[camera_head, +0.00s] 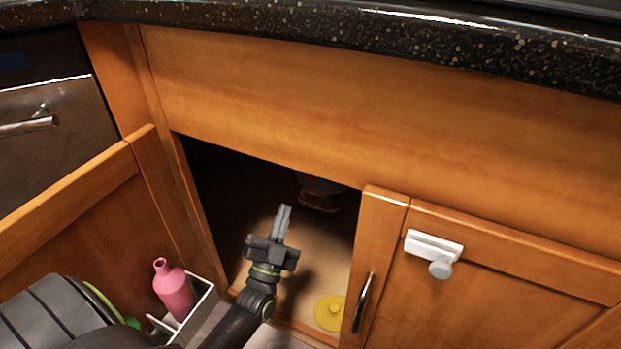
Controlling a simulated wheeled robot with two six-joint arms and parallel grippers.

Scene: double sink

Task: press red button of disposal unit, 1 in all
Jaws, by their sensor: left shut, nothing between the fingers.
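My left gripper (283,217) reaches into the open, dark cabinet under the counter. Its fingers are shut and empty, pointing up and inward. A partly hidden, dim object (319,195) with a grey upper part and a brownish lower part shows deeper inside, just under the cabinet's top edge. It lies to the right of and beyond my fingertips, apart from them in the picture. I cannot tell whether it is the disposal unit. My right gripper is not in view.
The left cabinet door (75,225) stands open, with a pink bottle (174,291) in a white rack (201,303) beside my left arm. A yellow round object (329,312) lies on the cabinet floor. The right door (480,275) is shut and has a white latch (433,246).

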